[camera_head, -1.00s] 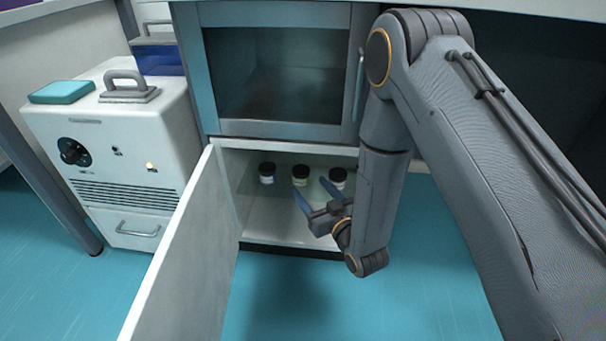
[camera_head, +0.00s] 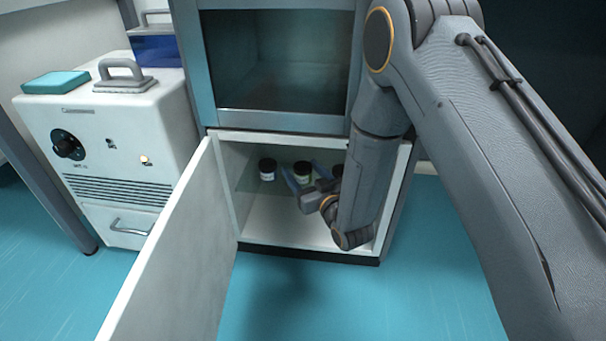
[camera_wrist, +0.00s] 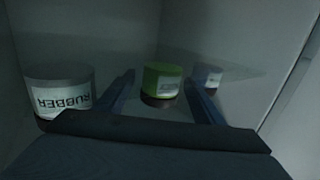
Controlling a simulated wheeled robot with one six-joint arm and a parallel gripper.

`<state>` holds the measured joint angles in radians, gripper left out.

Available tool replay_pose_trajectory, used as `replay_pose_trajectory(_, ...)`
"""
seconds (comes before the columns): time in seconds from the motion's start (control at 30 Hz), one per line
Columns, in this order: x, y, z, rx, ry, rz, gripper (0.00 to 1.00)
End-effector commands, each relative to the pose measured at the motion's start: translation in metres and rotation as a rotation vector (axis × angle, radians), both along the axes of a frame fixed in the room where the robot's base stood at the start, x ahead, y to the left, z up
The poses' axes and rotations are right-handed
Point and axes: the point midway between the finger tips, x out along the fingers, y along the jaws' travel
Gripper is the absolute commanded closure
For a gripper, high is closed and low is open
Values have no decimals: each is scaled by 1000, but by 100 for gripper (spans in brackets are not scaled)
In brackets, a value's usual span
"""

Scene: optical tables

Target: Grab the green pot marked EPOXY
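The green pot (camera_wrist: 163,80) has a dark lid and a pale label too small to read. It sits in the middle of the wrist view, where the pots appear lid-down. In the head view it is the middle pot (camera_head: 303,173) on the shelf of the open lower cabinet. My gripper (camera_head: 299,168) is open, reaching into the cabinet with its blue fingers either side of this pot. In the wrist view my gripper (camera_wrist: 160,80) shows the green pot between and slightly beyond the fingertips, with no clear contact.
A grey pot marked RUBBER (camera_wrist: 62,100) stands left in the wrist view. Another pot (camera_wrist: 208,77) stands right, partly behind a finger. The cabinet door (camera_head: 180,250) is swung open at left. The cabinet walls (camera_head: 392,195) are close around my arm. A white machine (camera_head: 105,150) stands farther left.

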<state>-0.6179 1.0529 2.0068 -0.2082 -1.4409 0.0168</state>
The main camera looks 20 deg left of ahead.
Motion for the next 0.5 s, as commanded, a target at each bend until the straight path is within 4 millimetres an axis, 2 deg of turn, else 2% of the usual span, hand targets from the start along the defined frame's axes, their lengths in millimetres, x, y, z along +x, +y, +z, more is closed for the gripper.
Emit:
replay_pose_trajectory(0.03,0,0,0,0,0,0,45)
replay_pose_trajectory(0.2,0,0,0,0,0,0,74)
replay_pose_trajectory(0.27,0,0,0,0,0,0,82)
replay_pose_trajectory(0.5,0,0,0,0,0,0,82)
